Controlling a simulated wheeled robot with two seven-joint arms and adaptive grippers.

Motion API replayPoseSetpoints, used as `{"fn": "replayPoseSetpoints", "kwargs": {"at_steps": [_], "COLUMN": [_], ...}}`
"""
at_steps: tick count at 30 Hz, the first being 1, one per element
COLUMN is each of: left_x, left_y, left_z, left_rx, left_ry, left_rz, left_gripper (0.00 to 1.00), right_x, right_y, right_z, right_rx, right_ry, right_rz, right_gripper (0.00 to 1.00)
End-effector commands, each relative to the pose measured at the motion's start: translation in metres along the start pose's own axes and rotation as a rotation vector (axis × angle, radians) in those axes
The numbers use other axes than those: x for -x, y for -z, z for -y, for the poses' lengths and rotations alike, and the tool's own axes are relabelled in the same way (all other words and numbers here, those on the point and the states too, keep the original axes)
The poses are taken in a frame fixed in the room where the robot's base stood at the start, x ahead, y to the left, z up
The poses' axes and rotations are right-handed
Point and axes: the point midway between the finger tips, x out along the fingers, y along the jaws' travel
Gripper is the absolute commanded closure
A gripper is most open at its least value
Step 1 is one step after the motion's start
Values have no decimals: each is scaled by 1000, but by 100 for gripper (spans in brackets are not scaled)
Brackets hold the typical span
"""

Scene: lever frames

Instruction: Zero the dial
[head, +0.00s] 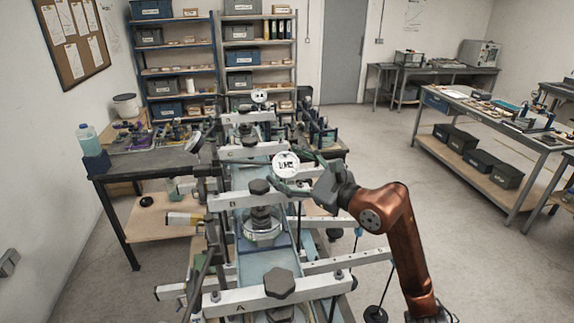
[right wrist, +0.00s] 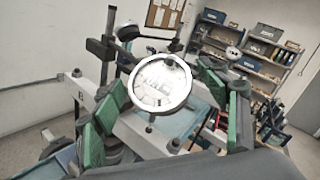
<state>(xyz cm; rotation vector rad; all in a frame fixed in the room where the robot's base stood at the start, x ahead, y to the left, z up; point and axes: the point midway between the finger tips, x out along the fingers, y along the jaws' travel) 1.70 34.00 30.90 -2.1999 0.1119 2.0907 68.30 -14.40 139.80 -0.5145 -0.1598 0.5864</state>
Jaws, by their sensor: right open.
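A round dial gauge (head: 285,165) with a white face and pale rim stands above the lever frame (head: 235,198). In the right wrist view the dial (right wrist: 160,82) faces the camera; its markings are too blurred to read. My right gripper (head: 299,174) reaches in from the right at the dial. Its green-padded fingers are open, one on each side of the dial in the right wrist view (right wrist: 164,98). I cannot tell whether either pad touches the rim. My left gripper is not in view.
Another dial (head: 260,96) stands farther back on the frame, and a tilted one (head: 195,142) is at the left. Dark knobs (head: 279,283) sit on the crossbars. A grey bench (head: 140,163) stands left; shelves (head: 178,70) stand behind. The floor at right is mostly clear.

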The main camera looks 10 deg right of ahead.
Motion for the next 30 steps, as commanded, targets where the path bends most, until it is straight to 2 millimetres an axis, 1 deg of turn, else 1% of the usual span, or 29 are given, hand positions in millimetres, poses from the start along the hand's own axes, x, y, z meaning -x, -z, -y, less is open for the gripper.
{"fn": "replayPoseSetpoints", "kwargs": {"at_steps": [1,4,6,9,19,27,30], "left_x": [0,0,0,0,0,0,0], "left_y": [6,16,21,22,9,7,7], "left_z": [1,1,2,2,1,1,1], "left_rx": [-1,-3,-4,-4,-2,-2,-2], "left_ry": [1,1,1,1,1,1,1], "left_rz": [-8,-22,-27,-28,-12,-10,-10], "left_gripper": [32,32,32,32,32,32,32], "right_x": [-2,-2,-2,-2,-2,-2,-2], "right_y": [0,0,0,0,0,0,0], "right_z": [0,0,0,0,0,0,0], "right_rx": [0,1,1,1,1,1,-2], "right_ry": [0,0,0,0,0,0,5], "right_rz": [0,0,0,0,-1,-1,-2], "right_gripper": [32,32,32,34,56,75,75]}}
